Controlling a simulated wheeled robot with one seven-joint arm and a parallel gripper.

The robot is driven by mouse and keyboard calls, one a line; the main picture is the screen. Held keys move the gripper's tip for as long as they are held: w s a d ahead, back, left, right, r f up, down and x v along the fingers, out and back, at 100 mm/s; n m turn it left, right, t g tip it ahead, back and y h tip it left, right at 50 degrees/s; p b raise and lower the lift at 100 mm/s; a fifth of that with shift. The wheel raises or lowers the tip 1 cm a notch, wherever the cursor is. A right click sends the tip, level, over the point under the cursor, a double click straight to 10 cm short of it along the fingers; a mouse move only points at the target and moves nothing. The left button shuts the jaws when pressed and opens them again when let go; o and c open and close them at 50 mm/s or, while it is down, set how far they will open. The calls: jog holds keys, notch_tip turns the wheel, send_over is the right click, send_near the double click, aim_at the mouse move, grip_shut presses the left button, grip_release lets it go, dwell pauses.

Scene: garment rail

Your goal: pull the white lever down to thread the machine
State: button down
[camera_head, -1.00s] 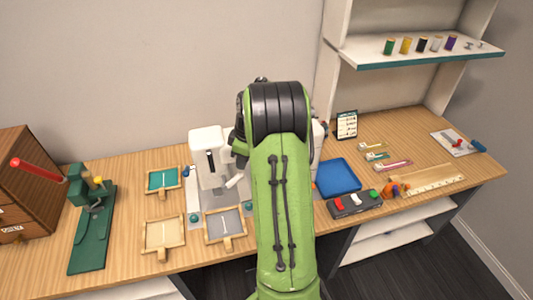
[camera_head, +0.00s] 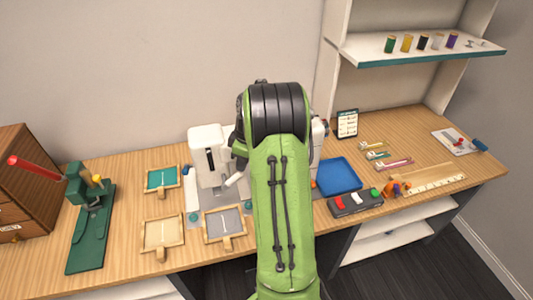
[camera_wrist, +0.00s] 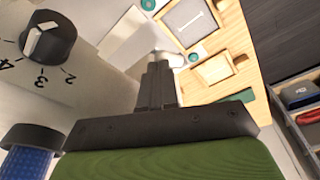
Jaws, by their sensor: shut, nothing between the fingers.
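The white sewing machine (camera_head: 205,145) stands at the back of the table, its middle hidden behind my green arm. A short white lever (camera_head: 235,180) sticks out at a slant beside the machine's head, just left of my arm. In the wrist view my gripper (camera_wrist: 158,68) is shut and empty, beside the machine's pale body. A white rod-like part (camera_wrist: 148,64), perhaps the lever, lies right by the fingertips; I cannot tell whether they touch. My gripper is hidden in the head view.
A black dial with numbers (camera_wrist: 50,40) is on the machine, left of my gripper. Framed fabric pieces (camera_head: 162,233) lie in front of the machine. A blue tray (camera_head: 340,177) and a switch box (camera_head: 354,203) lie to its right. A green press (camera_head: 92,225) stands at left.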

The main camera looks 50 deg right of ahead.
jog(key=shift+f+b, duration=0.55)
jog(key=shift+f, duration=0.25)
jog(key=shift+s+f, duration=0.1)
jog(key=shift+f, duration=0.05)
jog(key=shift+a, duration=0.15)
